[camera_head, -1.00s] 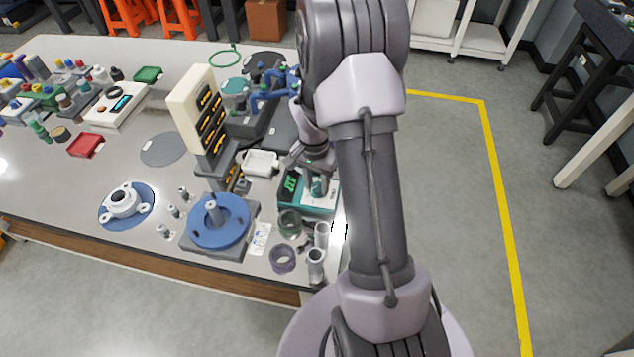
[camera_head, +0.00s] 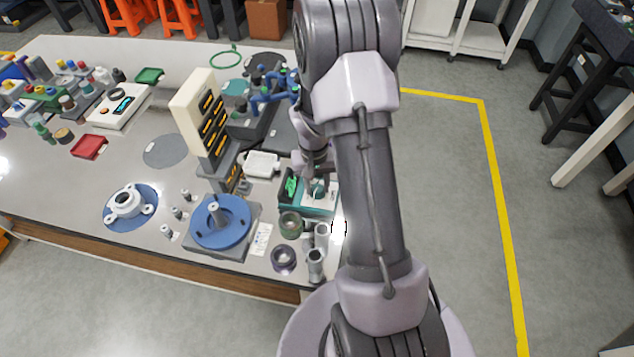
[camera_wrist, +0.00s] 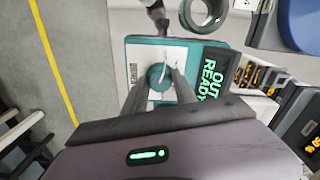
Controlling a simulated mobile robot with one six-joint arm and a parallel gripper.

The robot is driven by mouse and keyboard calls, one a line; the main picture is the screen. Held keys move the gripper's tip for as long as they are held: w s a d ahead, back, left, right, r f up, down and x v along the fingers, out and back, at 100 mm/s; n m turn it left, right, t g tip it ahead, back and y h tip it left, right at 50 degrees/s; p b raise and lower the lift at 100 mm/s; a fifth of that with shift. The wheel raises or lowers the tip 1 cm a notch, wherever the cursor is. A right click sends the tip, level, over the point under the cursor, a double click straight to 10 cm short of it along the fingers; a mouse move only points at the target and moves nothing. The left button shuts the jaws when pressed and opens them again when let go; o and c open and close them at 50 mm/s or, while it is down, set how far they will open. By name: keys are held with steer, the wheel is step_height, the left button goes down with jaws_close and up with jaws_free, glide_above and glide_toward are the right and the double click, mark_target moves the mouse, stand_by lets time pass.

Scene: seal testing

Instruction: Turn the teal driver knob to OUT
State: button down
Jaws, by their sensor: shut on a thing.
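The teal driver knob (camera_wrist: 158,77) shows in the wrist view on the pale top plate of the teal driver unit (camera_wrist: 132,60). My gripper (camera_wrist: 161,82) is shut on the knob, one finger on each side of it. The unit's dark display (camera_wrist: 211,73) reads "OUT READY" in green letters. In the head view the teal unit (camera_head: 322,211) stands at the table's right edge. The knob (camera_head: 317,188) is small there, and my arm partly covers it and the gripper.
A green ring (camera_head: 290,223), a purple ring (camera_head: 284,258) and grey cylinders (camera_head: 315,262) stand close in front of the unit. A blue disc fixture (camera_head: 225,232) is to the left. Floor is free right of the table.

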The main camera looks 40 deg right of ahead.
mark_target(314, 189)
steer(key=shift+n, duration=0.9)
steer(key=c, duration=1)
jaws_free()
step_height(314, 189, up, 17)
steer(key=p, duration=0.6)
steer(key=shift+w+a+r+p, duration=0.15)
steer(key=shift+a+r+p, duration=0.05)
steer(key=shift+a+p, duration=0.2)
